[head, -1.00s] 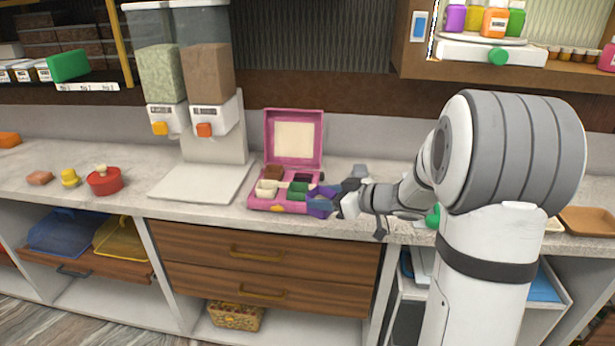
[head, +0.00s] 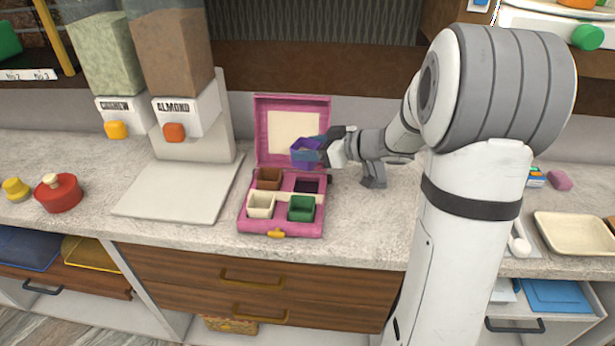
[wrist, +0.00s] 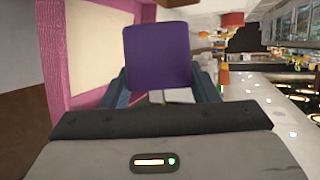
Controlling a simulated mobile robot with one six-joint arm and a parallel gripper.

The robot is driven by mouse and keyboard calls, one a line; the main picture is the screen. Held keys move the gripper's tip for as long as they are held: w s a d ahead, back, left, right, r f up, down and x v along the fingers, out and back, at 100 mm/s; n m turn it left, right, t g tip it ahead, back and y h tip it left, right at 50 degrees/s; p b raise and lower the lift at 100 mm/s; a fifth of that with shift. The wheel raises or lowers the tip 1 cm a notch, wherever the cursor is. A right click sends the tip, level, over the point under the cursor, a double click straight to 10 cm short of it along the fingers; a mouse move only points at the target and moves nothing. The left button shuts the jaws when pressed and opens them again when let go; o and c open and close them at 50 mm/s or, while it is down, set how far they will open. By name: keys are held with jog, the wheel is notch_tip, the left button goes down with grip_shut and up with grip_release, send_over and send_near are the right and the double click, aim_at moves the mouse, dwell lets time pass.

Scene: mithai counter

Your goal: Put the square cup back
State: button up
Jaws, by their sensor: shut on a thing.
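My gripper (head: 318,149) is shut on a purple square cup (head: 303,152) and holds it above the back right of an open pink box, in front of its raised lid. In the wrist view the purple cup (wrist: 158,55) sits between the fingers, and the lid's cream panel is to its left. The pink box (head: 246,227) stands on the counter. It holds a brown cup (head: 268,179) at back left, a cream cup (head: 261,206) at front left and a green cup (head: 301,208) at front right. The back right compartment (head: 307,185) looks dark and empty.
The dispensers' pale base plate (head: 176,199) is left of the box. A cream tray (head: 580,235) lies at the right. The counter in front of the box is narrow but clear.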

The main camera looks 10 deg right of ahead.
aim_at(311, 166)
jog(key=f, duration=0.6)
jog(key=shift+w+b, duration=0.3)
notch_tip(311, 166, down, 4)
jog(key=shift+d, duration=0.15)
jog(key=shift+s+r, duration=0.1)
jog(key=o, duration=0.6)
jog(key=shift+f, duration=0.2)
jog(key=shift+o, duration=0.9)
jog(key=shift+r, duration=0.1)
